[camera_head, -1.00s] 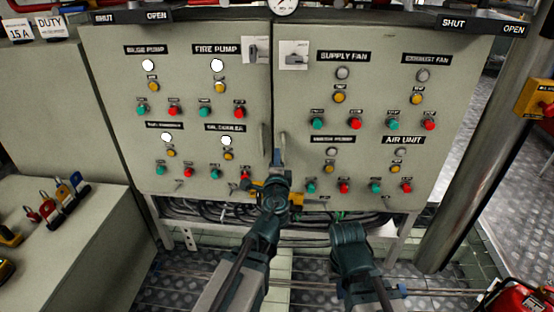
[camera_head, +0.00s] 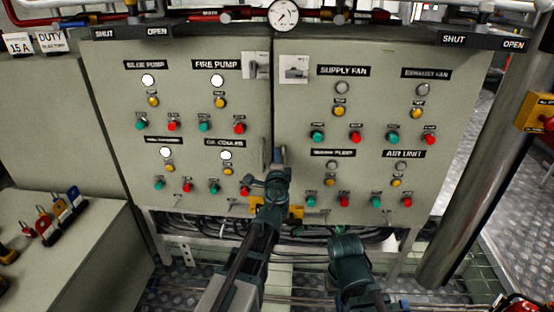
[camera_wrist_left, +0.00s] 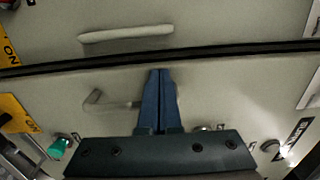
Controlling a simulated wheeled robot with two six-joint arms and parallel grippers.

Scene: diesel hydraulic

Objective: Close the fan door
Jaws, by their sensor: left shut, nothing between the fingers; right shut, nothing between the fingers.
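The fan door (camera_head: 375,115) is the right-hand grey panel with SUPPLY FAN and EXHAUST FAN labels. In the head view it looks about flush with the left-hand door (camera_head: 190,115). In the left wrist view a dark seam (camera_wrist_left: 230,52) runs between the doors. The fan door's handle (camera_wrist_left: 98,104) lies below it, partly behind my fingers. The other door's handle (camera_wrist_left: 125,34) is above it. My left gripper (camera_wrist_left: 159,72) is shut and empty, its tips over the fan door's edge by the seam; I cannot tell whether they touch. My right arm shows low in the head view, its fingers hidden.
A pressure gauge (camera_head: 284,15) and pipes run above the cabinet. Cables (camera_head: 210,225) hang under it. A grey post (camera_head: 490,160) stands to the right. A bench with padlocks (camera_head: 60,213) is at left. The floor in front is metal plate.

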